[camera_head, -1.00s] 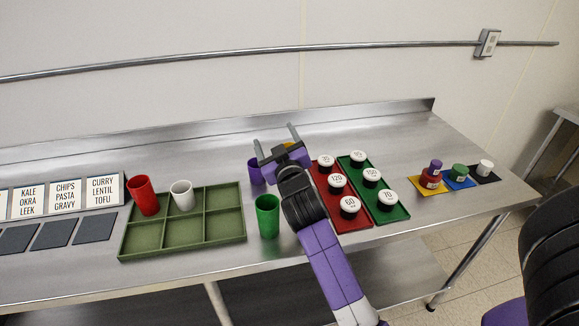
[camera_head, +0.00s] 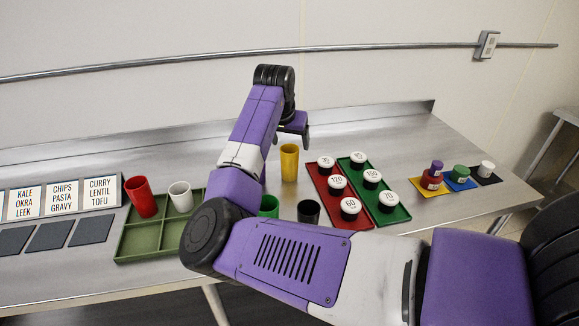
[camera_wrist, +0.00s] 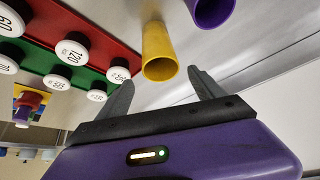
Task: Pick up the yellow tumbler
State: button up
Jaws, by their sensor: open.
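The yellow tumbler (camera_head: 289,162) stands upright on the steel counter, left of the red tray. In the wrist view the yellow tumbler (camera_wrist: 158,52) shows just beyond and between the fingertips, apart from them. My gripper (camera_wrist: 160,88) is open and empty. In the head view my gripper (camera_head: 297,128) is just above and behind the tumbler, and its fingers are mostly hidden by the wrist.
A purple tumbler (camera_wrist: 212,10) is close beside the yellow one. The red tray (camera_head: 340,216) and green tray (camera_head: 388,214) hold labelled pucks at the right. Green (camera_head: 268,205) and black (camera_head: 308,211) tumblers stand in front. A compartment tray (camera_head: 140,240) is at the left.

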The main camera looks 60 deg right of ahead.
aim_at(290, 160)
jog(key=shift+a+f+y, duration=0.25)
jog(key=shift+a, duration=0.2)
jog(key=shift+a+f+y, duration=0.2)
jog(key=shift+a+y, duration=0.05)
jog(key=shift+a, duration=0.2)
jog(key=shift+s+f+g, duration=0.1)
jog(key=shift+f+g, duration=0.2)
jog(key=shift+p+x, duration=0.8)
jog(key=shift+x, duration=2.8)
jog(key=c, duration=1.5)
jog(key=shift+o, duration=0.2)
jog(key=shift+r, duration=0.1)
